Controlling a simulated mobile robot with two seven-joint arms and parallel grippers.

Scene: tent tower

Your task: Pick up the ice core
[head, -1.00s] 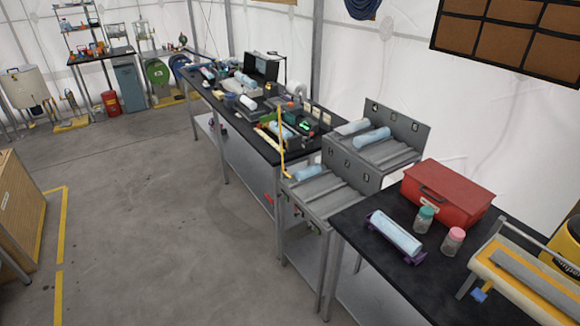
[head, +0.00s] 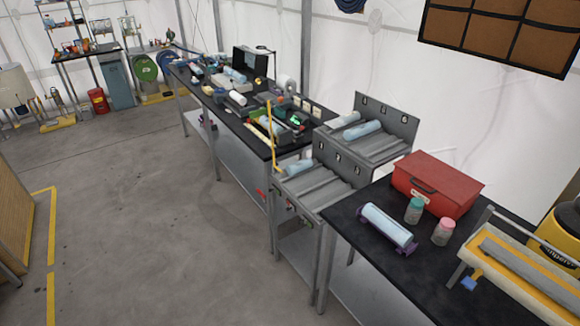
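Several pale blue ice cores show in the head view. One ice core (head: 386,222) lies in a purple-ended cradle (head: 411,246) on the near black table. Another ice core (head: 362,129) lies on the upper step of the grey rack, beside a paler cylinder (head: 344,119). A further ice core (head: 301,167) lies on the rack's lower step. More pale cylinders lie on the long bench, small and partly hidden. I cannot tell which core is meant. Neither of my grippers is in view.
A red toolbox (head: 436,183), a green-lidded jar (head: 414,210) and a pink-lidded jar (head: 444,231) stand by the cradle. A yellow device (head: 515,285) is at the right. The grey stepped rack (head: 333,186) adjoins the long black bench (head: 233,122). The concrete floor (head: 140,220) is clear.

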